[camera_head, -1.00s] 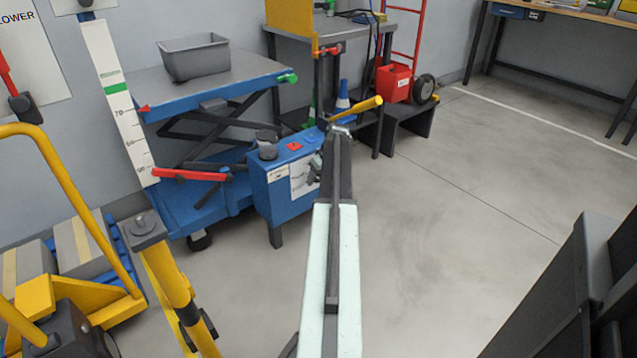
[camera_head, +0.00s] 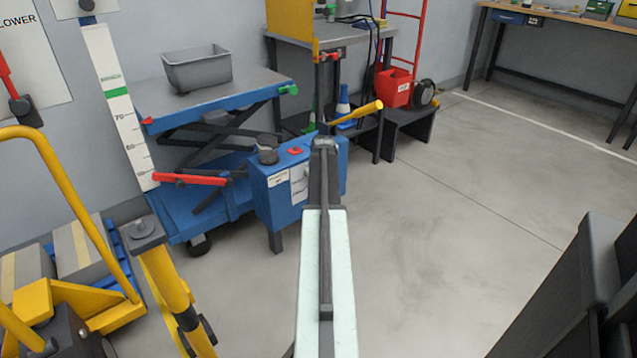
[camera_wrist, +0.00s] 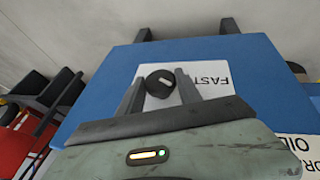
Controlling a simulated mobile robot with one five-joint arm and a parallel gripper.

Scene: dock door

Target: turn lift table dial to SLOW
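The lift table (camera_head: 262,83) stands at the left, with a blue control box (camera_head: 268,207) on its near side. In the wrist view the round dark dial (camera_wrist: 159,84) sits on the blue face of this box (camera_wrist: 110,75). Its white mark is on the side toward the upside-down word FAST (camera_wrist: 212,78); the SLOW word is not seen. My gripper (camera_wrist: 158,88) is open, with one finger on each side of the dial. A gap shows on the left of the dial; the right finger is very close to it. In the head view my arm hides most of the gripper and the dial.
A red button (camera_head: 295,151) and a black knob (camera_head: 267,148) are on top of the box. A red lever (camera_head: 188,179) sticks out left. A yellow pallet jack (camera_head: 75,215) stands at the near left. The floor to the right (camera_head: 440,200) is clear.

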